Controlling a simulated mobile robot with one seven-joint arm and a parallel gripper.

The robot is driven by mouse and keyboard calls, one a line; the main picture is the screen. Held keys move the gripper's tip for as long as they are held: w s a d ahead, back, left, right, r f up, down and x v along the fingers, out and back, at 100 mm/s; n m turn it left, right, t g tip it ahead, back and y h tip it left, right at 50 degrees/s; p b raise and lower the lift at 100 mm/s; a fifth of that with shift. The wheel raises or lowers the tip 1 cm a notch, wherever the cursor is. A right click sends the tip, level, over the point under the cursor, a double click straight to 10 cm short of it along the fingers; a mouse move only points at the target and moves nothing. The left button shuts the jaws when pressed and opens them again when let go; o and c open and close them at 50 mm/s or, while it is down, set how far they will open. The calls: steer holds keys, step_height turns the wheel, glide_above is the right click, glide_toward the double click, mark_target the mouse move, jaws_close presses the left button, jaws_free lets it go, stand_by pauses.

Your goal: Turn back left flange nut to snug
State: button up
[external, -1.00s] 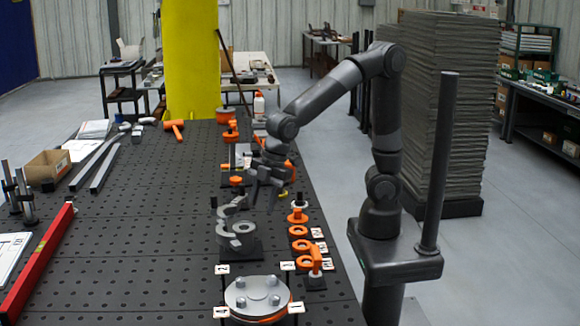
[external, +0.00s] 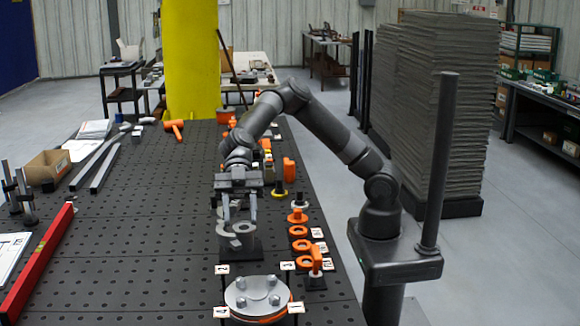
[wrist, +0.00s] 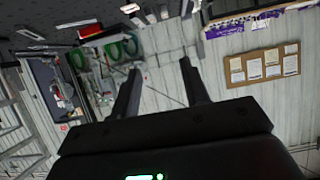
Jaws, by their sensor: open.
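The flange (external: 257,294) is a round grey plate over an orange layer at the front of the table, with several nuts on top. Its back left nut (external: 241,284) sits near the number 2 card (external: 222,269). My gripper (external: 240,220) is open, fingers pointing down, over a grey C-shaped piece (external: 238,242) on a dark stand behind the flange. In this view the fingers overlap the piece's upper part; I cannot tell whether they touch it. The wrist view shows the open fingers (wrist: 160,85) against the room, with no flange or nut in sight.
Orange rings (external: 299,232) and an orange-handled piece (external: 316,262) stand right of the stand, near the table's right edge. A long red bar (external: 38,262) lies at the left. The perforated table (external: 140,240) between is clear.

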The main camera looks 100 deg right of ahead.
step_height(320, 180, up, 2)
steer(key=w+y, duration=0.1)
glide_toward(241, 291)
step_height(241, 291, up, 3)
steer(key=a, duration=0.2)
steer(key=x, duration=1.1)
steer(key=shift+f, duration=0.2)
steer(key=shift+c, duration=0.3)
jaws_close()
